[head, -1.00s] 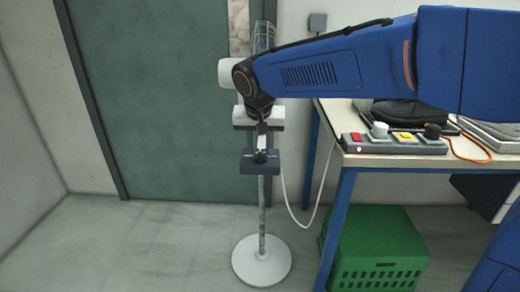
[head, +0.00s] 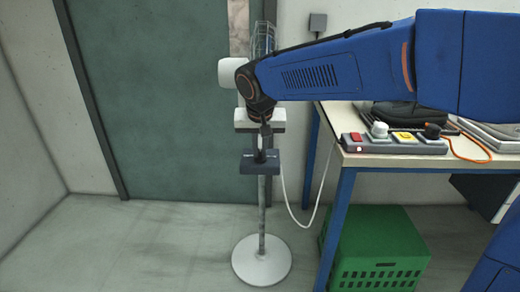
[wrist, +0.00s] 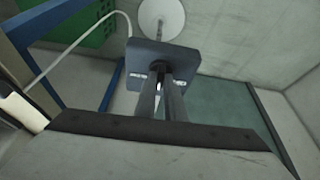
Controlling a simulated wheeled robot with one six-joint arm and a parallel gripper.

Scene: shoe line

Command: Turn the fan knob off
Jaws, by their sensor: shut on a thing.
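The fan stands in front of the green door. Its wire cage (head: 264,38) shows partly behind my arm, and its round white base (head: 262,260) rests on the floor. A dark control box (head: 260,168) sits on its pole; the box also shows in the wrist view (wrist: 158,55). The dark fan knob (wrist: 158,66) is at the middle of the box's face, mostly hidden by my fingers. My gripper (wrist: 160,80) is shut on the knob; in the head view the gripper (head: 262,152) is right at the box.
A workbench (head: 375,160) stands at right, carrying a button panel (head: 395,143) and a black shoe-like item (head: 405,114). A green crate (head: 380,250) is under it. A white cable (head: 310,205) hangs between fan and bench. Floor at left is clear.

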